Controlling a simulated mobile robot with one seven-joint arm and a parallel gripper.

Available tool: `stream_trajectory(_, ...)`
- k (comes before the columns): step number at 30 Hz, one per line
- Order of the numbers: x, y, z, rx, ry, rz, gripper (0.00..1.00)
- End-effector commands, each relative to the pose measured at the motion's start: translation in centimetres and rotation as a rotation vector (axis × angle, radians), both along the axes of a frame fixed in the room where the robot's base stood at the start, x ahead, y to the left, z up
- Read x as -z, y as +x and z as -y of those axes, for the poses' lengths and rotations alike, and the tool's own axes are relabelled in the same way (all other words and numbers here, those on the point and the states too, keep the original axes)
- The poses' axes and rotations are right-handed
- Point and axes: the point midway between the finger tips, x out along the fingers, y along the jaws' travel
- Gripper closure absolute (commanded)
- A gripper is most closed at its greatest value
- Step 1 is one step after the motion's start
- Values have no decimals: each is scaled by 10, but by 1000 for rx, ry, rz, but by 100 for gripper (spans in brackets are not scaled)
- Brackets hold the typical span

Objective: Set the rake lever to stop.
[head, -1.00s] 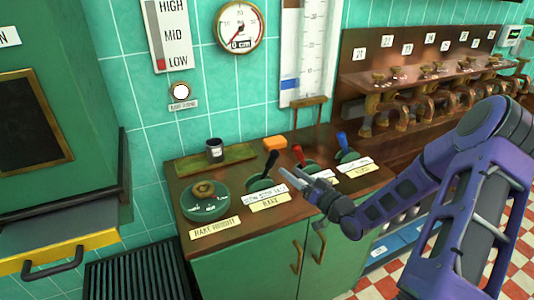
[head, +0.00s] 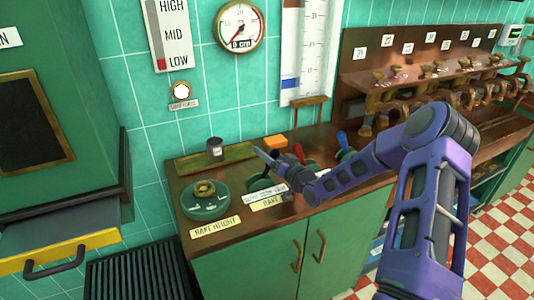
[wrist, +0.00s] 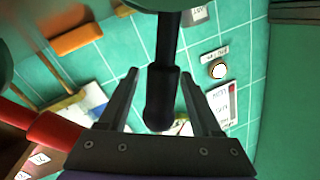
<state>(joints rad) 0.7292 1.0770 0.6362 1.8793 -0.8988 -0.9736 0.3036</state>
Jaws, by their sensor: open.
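The rake lever, a black handle (wrist: 162,95), stands between the two fingers of my gripper (wrist: 160,90) in the wrist view, with a gap on each side. In the head view my gripper (head: 270,155) is at the rake lever's place on the counter and largely hides the lever. My gripper is open. The rake label (head: 270,201) and the position plate (head: 265,193) lie in front of the lever, partly covered by my gripper. I cannot read the lever's setting.
A red lever (head: 298,153) stands close to the right of my gripper; it also shows in the wrist view (wrist: 45,125). A blue lever (head: 342,140) is farther right. The rake height dial (head: 206,208) is to the left. An orange block (head: 275,141) lies behind.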

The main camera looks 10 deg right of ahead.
Motion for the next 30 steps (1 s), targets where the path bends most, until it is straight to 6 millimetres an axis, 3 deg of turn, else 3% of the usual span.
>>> stream_trajectory(2,0,0,0,0,0,0,38)
stream_trajectory(12,0,0,0,-1,0,0,99)
stream_trajectory(30,0,0,0,0,0,0,100)
